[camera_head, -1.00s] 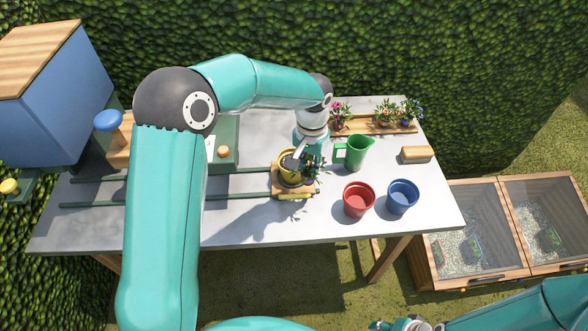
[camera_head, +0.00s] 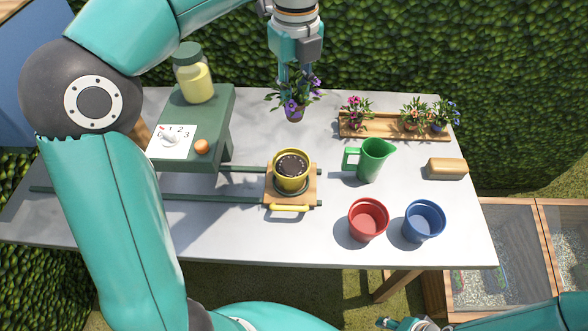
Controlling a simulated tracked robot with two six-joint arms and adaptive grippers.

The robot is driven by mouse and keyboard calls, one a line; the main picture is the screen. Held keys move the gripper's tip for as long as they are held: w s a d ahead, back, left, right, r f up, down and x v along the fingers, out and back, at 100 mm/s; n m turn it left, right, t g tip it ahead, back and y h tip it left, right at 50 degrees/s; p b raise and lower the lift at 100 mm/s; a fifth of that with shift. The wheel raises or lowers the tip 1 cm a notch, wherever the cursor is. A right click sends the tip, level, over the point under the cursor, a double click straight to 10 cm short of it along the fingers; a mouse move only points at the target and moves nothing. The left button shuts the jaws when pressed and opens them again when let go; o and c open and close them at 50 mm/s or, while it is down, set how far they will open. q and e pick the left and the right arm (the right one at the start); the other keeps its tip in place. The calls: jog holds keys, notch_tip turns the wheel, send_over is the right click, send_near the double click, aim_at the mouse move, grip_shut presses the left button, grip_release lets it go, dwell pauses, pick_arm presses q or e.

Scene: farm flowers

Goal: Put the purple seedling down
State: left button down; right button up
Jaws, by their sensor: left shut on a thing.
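The purple seedling (camera_head: 294,105) has purple flowers, green leaves and a small dark purple root plug or pot. My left gripper (camera_head: 294,72) is shut on it from above, near the back of the table. Whether the seedling touches the table or hangs just above it I cannot tell. The yellow pot (camera_head: 291,176) stands on the wooden sliding carriage, in front of the seedling, with dark contents. My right gripper (camera_head: 388,323) shows only partly at the bottom edge, and its jaws are unclear.
A wooden tray (camera_head: 352,131) with several flowering seedlings lies at the back right. A green jug (camera_head: 372,160), red pot (camera_head: 368,219), blue pot (camera_head: 424,220) and tan block (camera_head: 447,168) stand on the right. A green dispenser (camera_head: 205,125) with a jar stands left.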

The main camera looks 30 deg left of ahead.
pick_arm(q)
jog(key=shift+s+r+m, duration=0.1)
jog(key=shift+r+m, duration=0.1)
jog(key=shift+m, duration=0.6)
jog(key=b, duration=0.2)
send_near(291, 175)
jog(key=shift+f+b, duration=0.35)
jog(key=shift+f, duration=1.1)
jog(key=c, duration=1)
grip_release()
